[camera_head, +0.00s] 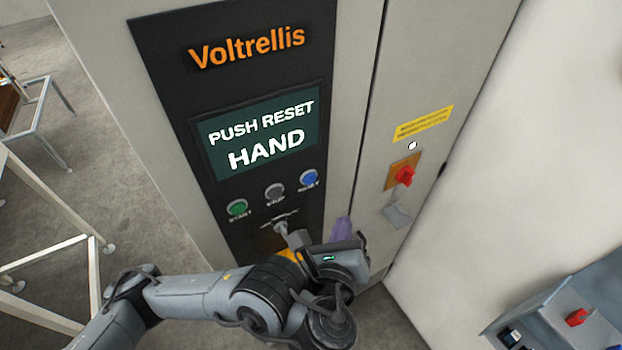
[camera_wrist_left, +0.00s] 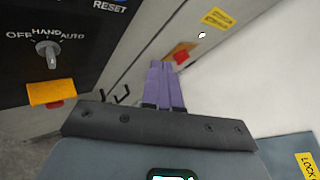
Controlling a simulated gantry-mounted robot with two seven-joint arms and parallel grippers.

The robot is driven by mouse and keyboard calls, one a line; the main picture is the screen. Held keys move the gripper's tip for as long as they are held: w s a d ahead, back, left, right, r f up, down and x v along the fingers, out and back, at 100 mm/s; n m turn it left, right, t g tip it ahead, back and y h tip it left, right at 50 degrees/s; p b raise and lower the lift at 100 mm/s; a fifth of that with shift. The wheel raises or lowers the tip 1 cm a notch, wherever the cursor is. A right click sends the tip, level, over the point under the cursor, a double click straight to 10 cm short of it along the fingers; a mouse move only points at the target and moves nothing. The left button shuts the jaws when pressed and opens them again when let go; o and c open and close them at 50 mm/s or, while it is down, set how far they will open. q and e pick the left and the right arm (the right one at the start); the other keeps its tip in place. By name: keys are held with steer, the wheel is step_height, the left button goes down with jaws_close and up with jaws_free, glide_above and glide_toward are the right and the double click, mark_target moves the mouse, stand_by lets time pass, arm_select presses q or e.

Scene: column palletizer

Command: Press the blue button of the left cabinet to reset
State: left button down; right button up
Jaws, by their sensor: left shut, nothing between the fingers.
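The cabinet (camera_head: 345,120) has a black control panel (camera_head: 180,85) with a screen (camera_head: 262,133) reading "PUSH RESET HAND". The blue button (camera_head: 309,178), labelled RESET, is at the right end of a row with a green START button (camera_head: 237,208) and a dark STOP button (camera_head: 274,192). In the left wrist view only the RESET label (camera_wrist_left: 110,7) shows; the button is out of frame. My left gripper (camera_head: 342,222) is shut and empty, its purple fingers below and right of the blue button in the picture, apart from it. The fingers also show in the left wrist view (camera_wrist_left: 163,68). My right gripper is not in view.
An OFF-HAND-AUTO selector (camera_wrist_left: 47,52) sits below the buttons, with a yellow plate (camera_wrist_left: 50,92) under it. A red rotary switch (camera_head: 405,175) is on the cabinet's right section. A grey box with a red switch (camera_head: 577,317) is at lower right. A metal frame (camera_head: 45,262) stands left.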

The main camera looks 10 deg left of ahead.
mark_target(310, 178)
arm_select(q)
steer(key=w+a+b, duration=0.2)
steer(key=w+a, duration=0.4)
steer(key=shift+w, duration=0.2)
stand_by(0.6)
stand_by(0.4)
stand_by(0.8)
stand_by(0.7)
steer(key=shift+w+a+b, duration=0.25)
steer(key=shift+a+b, duration=0.05)
steer(key=shift+b, duration=0.05)
stand_by(0.5)
